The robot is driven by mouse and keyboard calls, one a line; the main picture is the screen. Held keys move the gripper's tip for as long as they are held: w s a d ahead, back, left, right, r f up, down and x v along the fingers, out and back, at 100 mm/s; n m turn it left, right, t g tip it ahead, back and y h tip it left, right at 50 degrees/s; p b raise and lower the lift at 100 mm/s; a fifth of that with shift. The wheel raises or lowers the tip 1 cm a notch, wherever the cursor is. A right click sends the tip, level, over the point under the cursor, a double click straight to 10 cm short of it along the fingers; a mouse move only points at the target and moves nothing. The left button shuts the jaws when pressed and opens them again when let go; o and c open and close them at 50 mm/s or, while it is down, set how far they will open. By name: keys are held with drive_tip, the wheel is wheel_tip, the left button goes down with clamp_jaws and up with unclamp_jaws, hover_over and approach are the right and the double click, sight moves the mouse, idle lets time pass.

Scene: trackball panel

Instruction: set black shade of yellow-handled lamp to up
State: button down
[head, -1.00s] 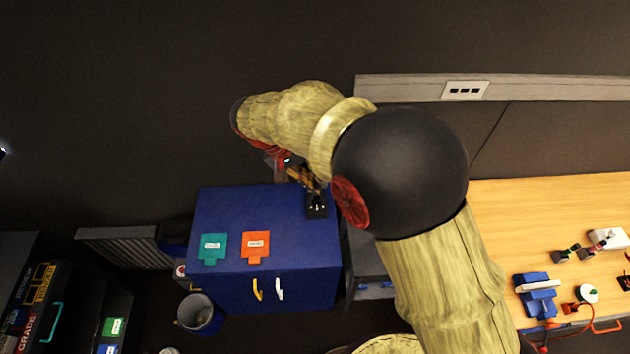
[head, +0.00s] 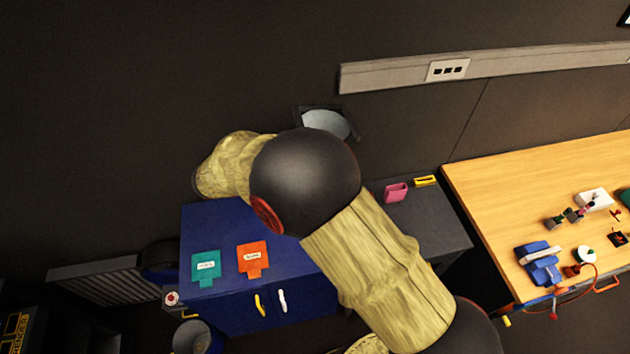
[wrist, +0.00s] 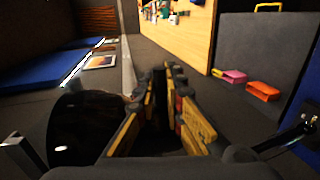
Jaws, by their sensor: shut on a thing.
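My gripper (wrist: 165,120) shows in the wrist view, with yellow-and-black fingers close together around a narrow dark thing that I cannot make out clearly. A glossy black rounded thing (wrist: 85,130), perhaps the lamp's black shade, is just left of the fingers. In the head view my arm hides the gripper. A dark piece with a pale round face (head: 326,124) shows behind my arm against the wall; I cannot tell whether it belongs to the lamp. No yellow lamp handle can be made out clearly.
A blue cabinet (head: 215,222) with teal (head: 206,265) and orange (head: 253,257) tags stands below my arm. A dark cabinet (head: 430,222) bears a pink box (head: 396,193) and a yellow item (head: 425,181). A wooden table (head: 520,185) with several objects is at right.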

drive_tip(key=shift+d+h, duration=0.1)
drive_tip(key=shift+h, duration=0.3)
drive_tip(key=c, duration=1.9)
unclamp_jaws()
drive_tip(key=v, duration=1.2)
drive_tip(key=shift+s, duration=0.1)
